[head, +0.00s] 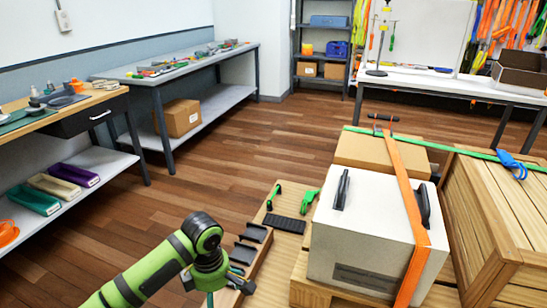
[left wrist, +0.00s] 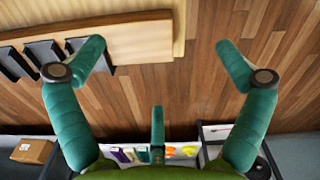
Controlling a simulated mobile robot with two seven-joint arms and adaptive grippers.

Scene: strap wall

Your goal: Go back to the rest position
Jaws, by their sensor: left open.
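My left arm, green and black, comes in low in the head view. Its wrist end stands beside the left edge of the wooden pallet (head: 300,290), and the gripper itself is mostly hidden behind the wrist there. In the left wrist view my left gripper (left wrist: 162,58) has its two teal fingers spread wide, with nothing between them. Behind the fingers are the wood floor and a pale board edge (left wrist: 140,45). My right gripper is in neither view.
A white case (head: 370,225) under an orange strap (head: 407,200) and a wooden crate (head: 500,215) stand on the right. Black holders (head: 250,245) and green buckles (head: 308,200) lie near my left wrist. The floor (head: 215,165) in the middle is clear.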

